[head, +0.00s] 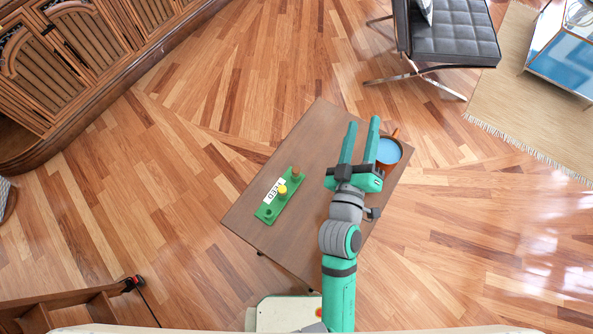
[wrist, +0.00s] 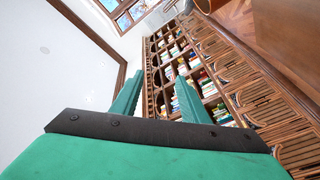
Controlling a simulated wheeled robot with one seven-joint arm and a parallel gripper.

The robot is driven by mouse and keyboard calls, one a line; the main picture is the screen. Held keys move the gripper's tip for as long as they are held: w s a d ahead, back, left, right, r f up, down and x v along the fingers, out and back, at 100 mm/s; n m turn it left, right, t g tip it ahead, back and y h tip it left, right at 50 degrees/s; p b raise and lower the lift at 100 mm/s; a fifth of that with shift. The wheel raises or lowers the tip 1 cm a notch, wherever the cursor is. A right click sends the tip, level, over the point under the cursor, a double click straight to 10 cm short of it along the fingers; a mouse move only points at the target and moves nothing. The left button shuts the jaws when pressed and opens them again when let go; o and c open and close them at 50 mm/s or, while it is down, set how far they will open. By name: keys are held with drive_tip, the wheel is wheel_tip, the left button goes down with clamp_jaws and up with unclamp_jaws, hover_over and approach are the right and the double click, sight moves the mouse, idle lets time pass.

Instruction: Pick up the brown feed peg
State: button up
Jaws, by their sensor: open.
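The brown peg (head: 296,172) stands at the upper right end of a green board (head: 264,213) on the brown table (head: 245,222). A white label (head: 274,191) with dark lettering and a yellow peg (head: 282,190) are also on the board. My gripper (head: 361,124) is to the right of the brown peg, over the table's right part, with its two green fingers apart and nothing between them. In the wrist view my gripper (wrist: 158,92) is also open, facing a bookcase. No peg shows in the wrist view.
A black chair (head: 450,40) is beyond at the upper right. A wooden cabinet (head: 85,50) fills the upper left.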

drive_tip(key=w+d+r+m+g+h, duration=0.1)
drive_tip(key=w+d+r+m+h, duration=0.25)
drive_tip(key=r, duration=0.25)
drive_tip(key=w+d+r+m+g+h, duration=0.2)
drive_tip(key=w+d+r+h, duration=0.1)
drive_tip(key=d+r+h, duration=0.3)
drive_tip(key=m+g+y, duration=0.8)
drive_tip(key=g+y, duration=0.7)
drive_tip(key=g, duration=0.1)
hover_over(295, 169)
wheel_tip(295, 169, down, 18)
drive_tip(key=shift+h, duration=0.25)
drive_tip(key=f, duration=0.5)
drive_tip(key=shift+s, duration=0.3)
drive_tip(key=shift+w+d+f, duration=0.1)
drive_tip(key=shift+w+f, duration=0.05)
drive_tip(key=shift+f, duration=1.15)
drive_tip(key=shift+w+f, duration=0.1)
drive_tip(key=shift+f, duration=1.15)
clamp_jaws()
drive_tip(key=shift+n, duration=0.25)
